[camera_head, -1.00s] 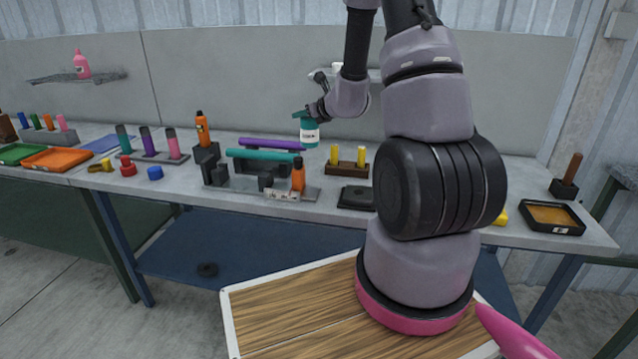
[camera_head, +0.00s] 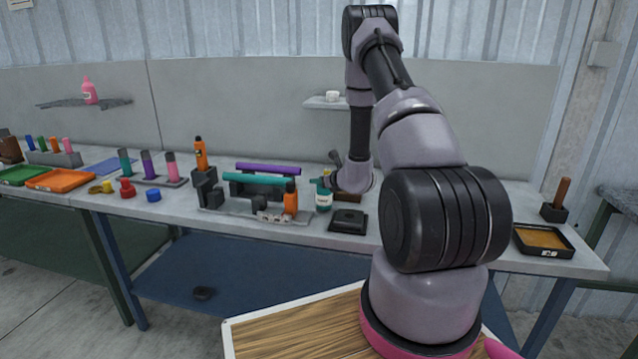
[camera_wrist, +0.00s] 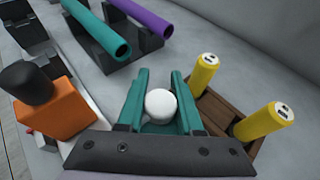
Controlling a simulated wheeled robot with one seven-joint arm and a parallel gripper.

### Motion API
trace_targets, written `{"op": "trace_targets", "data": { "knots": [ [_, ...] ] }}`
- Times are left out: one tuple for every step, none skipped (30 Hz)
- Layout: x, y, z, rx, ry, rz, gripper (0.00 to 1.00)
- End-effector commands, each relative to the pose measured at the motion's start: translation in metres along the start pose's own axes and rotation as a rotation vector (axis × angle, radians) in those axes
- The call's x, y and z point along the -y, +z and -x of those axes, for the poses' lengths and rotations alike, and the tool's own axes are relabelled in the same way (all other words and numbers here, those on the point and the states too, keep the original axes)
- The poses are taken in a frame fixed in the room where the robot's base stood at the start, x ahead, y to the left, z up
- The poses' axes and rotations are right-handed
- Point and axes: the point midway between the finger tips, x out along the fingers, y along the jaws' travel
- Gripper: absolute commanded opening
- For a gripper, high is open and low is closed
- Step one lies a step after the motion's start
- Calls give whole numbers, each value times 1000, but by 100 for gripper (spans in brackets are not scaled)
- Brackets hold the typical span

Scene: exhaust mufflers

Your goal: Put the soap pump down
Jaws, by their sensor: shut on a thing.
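In the wrist view, the teal fingers of my gripper (camera_wrist: 160,78) stand on both sides of the soap pump's round white top (camera_wrist: 161,105). The rest of the bottle is hidden there.
An orange bottle (camera_head: 290,199) with a black cap stands close on the left. A black box (camera_head: 347,221) lies in front to the right. Yellow cylinders (camera_wrist: 204,74) in a wooden holder (camera_wrist: 214,113) are close on the right. Teal (camera_head: 254,179) and purple (camera_head: 268,168) tubes lie behind left.

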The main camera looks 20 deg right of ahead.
Motion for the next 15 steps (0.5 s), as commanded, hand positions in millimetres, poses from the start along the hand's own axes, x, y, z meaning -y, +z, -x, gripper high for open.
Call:
{"op": "trace_targets", "data": {
  "knots": [
    [0, -5, -2, -1, 0, -1, 0],
    [0, -6, -2, 0, 0, -1, 0],
    [0, -6, -2, 0, 0, 0, 0],
    [0, -5, -2, 1, 0, 0, 0],
    [0, -5, -2, 1, 0, 0, 0],
    [0, -5, -2, 1, 0, 0, 0],
    [0, -5, -2, 1, 0, 0, 0],
    [0, -5, -2, 1, 0, 0, 0],
    [0, -6, -2, 0, 0, 0, 0],
    [0, -6, -3, 0, 0, 0, 0],
    [0, -7, -3, 0, 0, 0, 0],
    [0, -8, -3, 0, 0, 0, 39],
    [0, -7, -3, 0, 0, 0, 50],
    [0, -7, -3, 0, 0, 0, 62],
    [0, -7, -3, 0, 0, 0, 65]
  ]
}}
